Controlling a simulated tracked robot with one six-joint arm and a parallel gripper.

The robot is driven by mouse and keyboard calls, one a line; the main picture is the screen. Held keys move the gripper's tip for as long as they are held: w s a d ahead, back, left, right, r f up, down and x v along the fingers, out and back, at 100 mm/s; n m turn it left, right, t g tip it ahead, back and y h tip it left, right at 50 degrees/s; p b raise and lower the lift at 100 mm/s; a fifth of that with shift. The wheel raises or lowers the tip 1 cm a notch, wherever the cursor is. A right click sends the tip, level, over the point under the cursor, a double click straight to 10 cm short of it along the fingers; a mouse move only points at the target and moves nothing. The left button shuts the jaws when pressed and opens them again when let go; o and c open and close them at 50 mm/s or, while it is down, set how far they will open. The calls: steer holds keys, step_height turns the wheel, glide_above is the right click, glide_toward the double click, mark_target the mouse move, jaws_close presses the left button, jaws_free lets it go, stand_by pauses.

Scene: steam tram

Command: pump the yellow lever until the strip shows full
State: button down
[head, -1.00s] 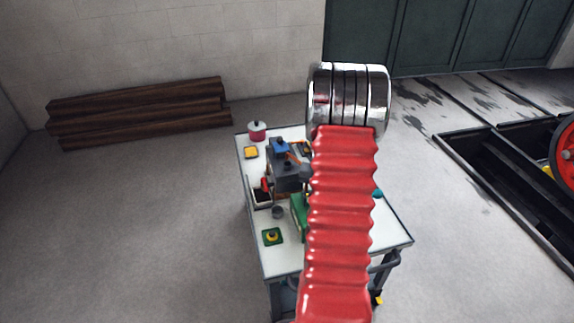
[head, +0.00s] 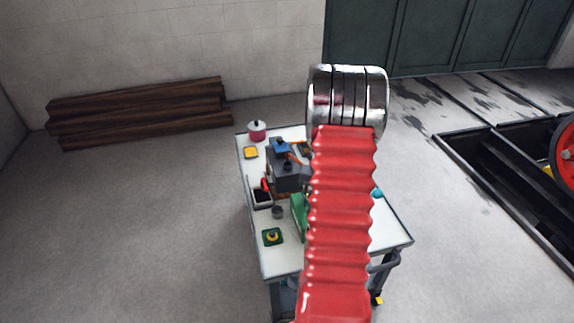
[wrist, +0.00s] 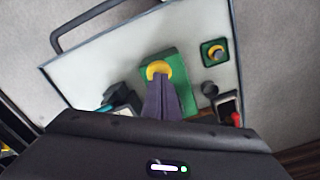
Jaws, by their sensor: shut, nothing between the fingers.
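A green box (head: 299,217) stands on the white table, partly hidden by my red arm in the head view. In the wrist view the green box (wrist: 180,64) has a rounded yellow part (wrist: 158,69) on it, which looks like the end of the yellow lever. My gripper (wrist: 162,82) is shut and empty, its fingertips at or just over the yellow part; I cannot tell whether they touch. The lever's shaft is hidden, and I cannot make out the strip. In the head view my gripper is hidden behind my arm.
On the white table (head: 287,260) are a green-and-yellow button (head: 272,236), a grey cup (head: 278,211), a dark tray (head: 261,198), a dark machine (head: 284,178), a yellow dish (head: 251,153) and a pink pot (head: 257,131). Timbers (head: 140,112) lie by the wall. A pit is at right.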

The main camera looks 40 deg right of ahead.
steer(key=shift+f, duration=1.85)
steer(key=shift+r, duration=2.35)
steer(key=shift+r, duration=0.1)
steer(key=shift+r, duration=2.9)
steer(key=s+a+r+n+t, duration=0.2)
steer(key=a+r+n, duration=0.2)
steer(key=a, duration=1)
steer(key=s+a+r+n+t, duration=0.1)
steer(key=s+a+r+n, duration=0.2)
steer(key=a+r, duration=0.8)
steer(key=s+a+r+n+t, duration=0.2)
steer(key=a+r+n, duration=0.3)
steer(key=a, duration=1.2)
step_height(320, 180, up, 2)
steer(key=shift+s+a+r+t, duration=0.15)
steer(key=shift+r+t, duration=0.05)
steer(key=shift+t, duration=0.1)
